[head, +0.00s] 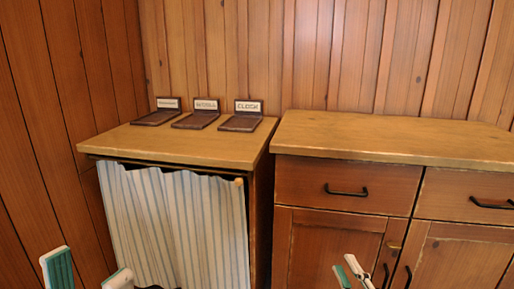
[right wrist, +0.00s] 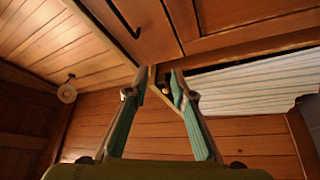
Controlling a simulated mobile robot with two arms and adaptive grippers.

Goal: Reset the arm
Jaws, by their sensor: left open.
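My left gripper (head: 88,274) shows at the bottom left of the head view. Its two green-lined fingers are wide apart with nothing between them. My right gripper (head: 350,272) shows at the bottom of the head view, in front of the right cabinet. In the right wrist view its two green fingers (right wrist: 159,82) have a gap between their tips. I see no object held there; only the wood behind shows through. Both grippers are below the level of the tops.
Three dark trays with label plates (head: 155,117) (head: 198,120) (head: 242,122) stand on the curtained cabinet's top (head: 190,146). The right cabinet's top (head: 390,137) is bare. A striped curtain (head: 180,225) hangs at left. A small pale round thing (right wrist: 67,93) shows in the wrist view.

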